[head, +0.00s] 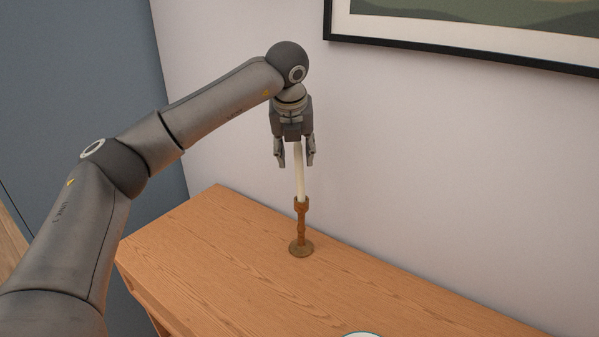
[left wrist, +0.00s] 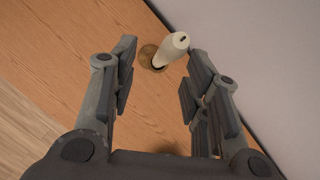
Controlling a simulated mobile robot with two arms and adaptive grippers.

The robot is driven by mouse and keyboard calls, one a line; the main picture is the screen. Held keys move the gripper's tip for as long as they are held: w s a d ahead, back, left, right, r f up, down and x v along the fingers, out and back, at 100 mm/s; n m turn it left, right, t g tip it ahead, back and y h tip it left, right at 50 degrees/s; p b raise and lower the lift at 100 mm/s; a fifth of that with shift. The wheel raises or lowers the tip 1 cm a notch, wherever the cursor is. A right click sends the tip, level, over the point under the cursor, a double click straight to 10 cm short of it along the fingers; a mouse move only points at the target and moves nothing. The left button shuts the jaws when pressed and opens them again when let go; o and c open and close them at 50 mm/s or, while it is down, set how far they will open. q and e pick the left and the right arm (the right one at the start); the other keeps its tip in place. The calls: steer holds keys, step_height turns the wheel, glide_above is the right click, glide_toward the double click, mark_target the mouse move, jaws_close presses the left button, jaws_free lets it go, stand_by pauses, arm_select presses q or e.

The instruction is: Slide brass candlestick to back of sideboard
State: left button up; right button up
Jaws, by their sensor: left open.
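The brass candlestick (head: 301,228) stands upright on the sideboard (head: 220,250), with a pale candle (head: 300,180) in it. The wall is a little behind it. My left gripper (head: 296,157) points down over the candlestick, with its fingers apart near the candle's upper end. In the left wrist view the candle (left wrist: 172,48) shows beyond the open fingers of my left gripper (left wrist: 160,95), and the round brass base (left wrist: 148,57) is partly hidden behind the candle. My right gripper does not show.
A framed picture (head: 450,42) hangs on the wall (head: 430,180) at the upper right. The rim of a pale round dish (head: 362,334) shows at the bottom edge. The sideboard top around the candlestick is clear.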

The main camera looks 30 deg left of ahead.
mark_target(298, 162)
arm_select(q)
steer(key=p+x, duration=0.1)
steer(key=x, duration=0.2)
steer(key=p+x, duration=0.1)
steer(key=x, duration=0.1)
steer(key=shift+w+d+p, duration=0.15)
steer(key=shift+d+p, duration=0.15)
steer(key=shift+w+a+f, duration=0.1)
steer(key=shift+w+f, duration=0.05)
steer(key=shift+f, duration=0.25)
jaws_close()
